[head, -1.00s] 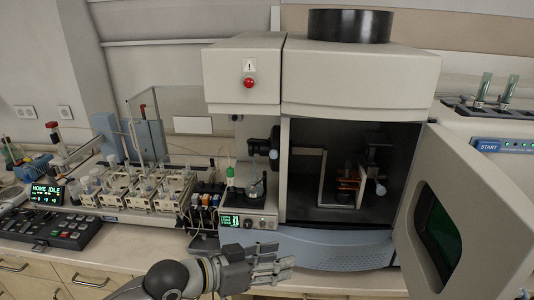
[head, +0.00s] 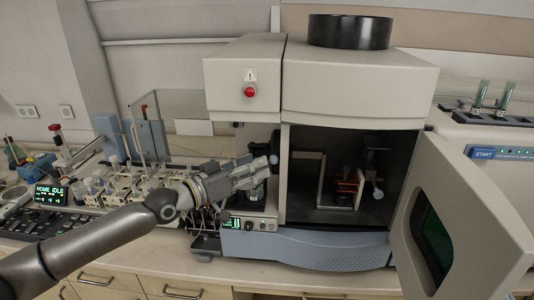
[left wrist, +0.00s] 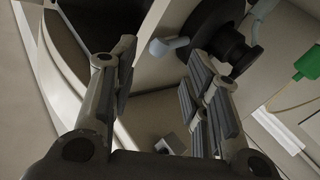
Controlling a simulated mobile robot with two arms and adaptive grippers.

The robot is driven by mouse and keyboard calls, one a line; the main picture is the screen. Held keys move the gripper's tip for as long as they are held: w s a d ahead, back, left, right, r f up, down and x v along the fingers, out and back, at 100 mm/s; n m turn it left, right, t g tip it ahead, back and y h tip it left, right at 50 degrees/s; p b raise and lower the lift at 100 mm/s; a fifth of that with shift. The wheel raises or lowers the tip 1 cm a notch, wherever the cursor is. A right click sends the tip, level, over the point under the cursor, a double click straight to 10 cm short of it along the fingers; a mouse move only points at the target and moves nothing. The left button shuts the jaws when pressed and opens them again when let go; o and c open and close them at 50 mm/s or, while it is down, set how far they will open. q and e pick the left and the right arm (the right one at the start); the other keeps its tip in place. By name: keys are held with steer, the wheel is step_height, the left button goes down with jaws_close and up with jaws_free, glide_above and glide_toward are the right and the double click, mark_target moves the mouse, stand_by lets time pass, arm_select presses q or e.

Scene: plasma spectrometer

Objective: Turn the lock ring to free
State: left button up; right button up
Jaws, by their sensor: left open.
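My left gripper (head: 262,165) is open beside the left wall of the spectrometer's open chamber. It covers much of the dark fitting there. In the left wrist view the open fingers (left wrist: 162,70) have nothing between their tips. A dark round ring (left wrist: 218,28) with a light grey-blue lever (left wrist: 168,46) lies just beyond the fingertips, nearer the right finger; it looks like the lock ring. The fingers look apart from it, but contact is hard to judge. In the head view only a dark edge of the fitting (head: 275,144) shows. My right gripper is not in view.
The spectrometer's chamber door (head: 470,215) stands open to the right. A small unit with a green display (head: 235,223) is below my gripper. Sample racks (head: 130,185) and a control panel (head: 45,225) stand to the left. A green connector (left wrist: 308,62) is at the wrist view's right.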

arm_select(q)
steer(key=x, duration=0.5)
steer(key=shift+a, duration=0.1)
jaws_close()
